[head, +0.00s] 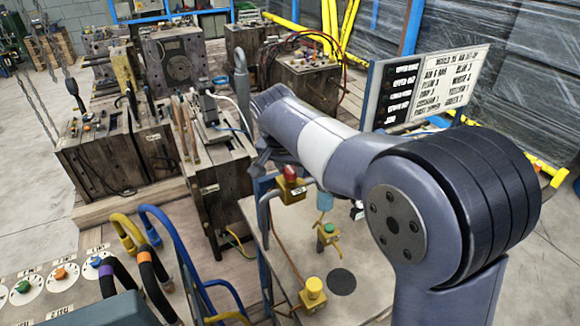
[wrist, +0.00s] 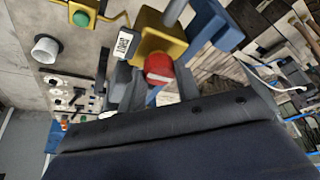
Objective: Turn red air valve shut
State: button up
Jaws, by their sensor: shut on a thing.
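The red air valve (head: 290,174) has a red knob on a yellow body, mounted on a grey pipe stand in the middle of the head view. In the wrist view its round red knob (wrist: 158,68) sits between my grey fingers, below the yellow body (wrist: 158,40). My gripper (head: 277,163) reaches down to the valve from above and is shut on the red knob. It also shows in the wrist view (wrist: 156,84). The fingertips are partly hidden in the head view by my wrist. A white label hangs beside the valve body.
A green-knobbed valve (head: 327,231) and a yellow valve (head: 313,293) stand close below on the pale plate (head: 362,262). Wooden mould blocks (head: 95,150) crowd the left and back. A sign board (head: 432,85) stands behind my arm. Hoses (head: 180,240) loop at lower left.

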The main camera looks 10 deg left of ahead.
jog(key=o, duration=1)
jog(key=shift+c, duration=0.2)
jog(key=b+v, duration=0.1)
jog(key=v, duration=0.9)
jog(key=shift+s+r, duration=0.25)
jog(key=shift+r, duration=0.1)
jog(key=p+x, duration=0.1)
jog(key=x, duration=1)
jog(key=shift+r, duration=0.1)
